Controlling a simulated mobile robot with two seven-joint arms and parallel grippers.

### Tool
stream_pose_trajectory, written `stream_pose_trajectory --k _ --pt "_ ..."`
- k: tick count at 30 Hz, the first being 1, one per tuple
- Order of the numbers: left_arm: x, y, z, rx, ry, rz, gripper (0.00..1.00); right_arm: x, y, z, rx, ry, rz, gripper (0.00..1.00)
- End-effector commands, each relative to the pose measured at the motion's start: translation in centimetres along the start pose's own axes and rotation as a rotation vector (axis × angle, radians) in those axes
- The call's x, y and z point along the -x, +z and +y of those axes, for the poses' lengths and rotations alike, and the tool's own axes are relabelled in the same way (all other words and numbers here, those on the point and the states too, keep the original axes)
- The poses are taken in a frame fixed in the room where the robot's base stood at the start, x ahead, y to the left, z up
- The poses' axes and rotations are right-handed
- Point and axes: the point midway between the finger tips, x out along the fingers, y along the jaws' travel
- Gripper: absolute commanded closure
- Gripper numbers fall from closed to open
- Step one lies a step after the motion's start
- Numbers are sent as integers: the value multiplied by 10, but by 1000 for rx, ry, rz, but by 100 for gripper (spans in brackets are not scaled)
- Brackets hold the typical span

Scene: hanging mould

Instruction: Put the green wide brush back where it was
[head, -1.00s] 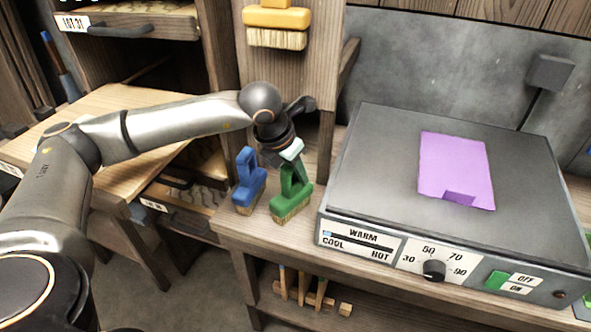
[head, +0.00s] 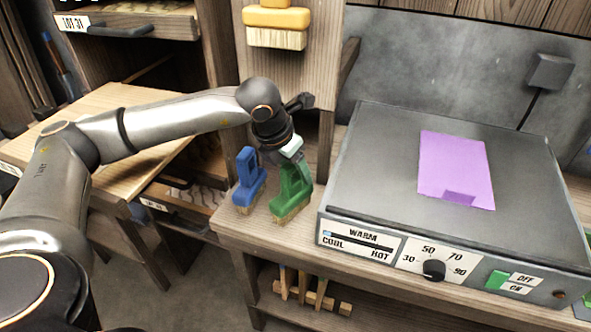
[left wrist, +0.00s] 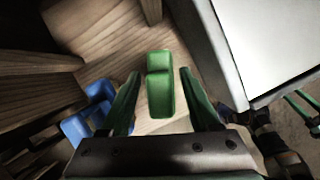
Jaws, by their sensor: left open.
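The green wide brush (head: 292,190) stands upright, bristles down, on the wooden bench beside the hot plate. In the left wrist view its green handle (left wrist: 159,84) lies between the two fingers, with a gap on each side. My left gripper (head: 291,158) is open just above the brush, pointing down; its fingers also show in the left wrist view (left wrist: 160,98). The blue brush (head: 248,181) stands upright just left of the green one and shows at the left in the wrist view (left wrist: 88,112).
The grey hot plate (head: 360,170) with a purple sheet (head: 456,168) stands close on the right. A yellow brush (head: 277,22) hangs on the wooden panel above. A wooden rack (head: 312,297) sits on the shelf below. A lower wooden table (head: 110,105) is at left.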

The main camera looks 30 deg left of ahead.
Motion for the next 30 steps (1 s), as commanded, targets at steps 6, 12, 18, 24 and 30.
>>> stream_pose_trajectory --k 6,12,18,24,30 --pt "48 1 0 0 1 -6 38 1 -1 4 -1 9 1 51" --pt "88 0 0 0 0 -5 38 2 -1 4 -1 10 1 51" --pt "109 0 0 0 0 -2 38 2 -1 4 -1 11 2 51" --pt "112 0 0 0 0 -1 38 2 0 4 -2 11 0 51" --pt "112 0 0 0 0 -1 38 2 1 4 -2 11 -1 51"
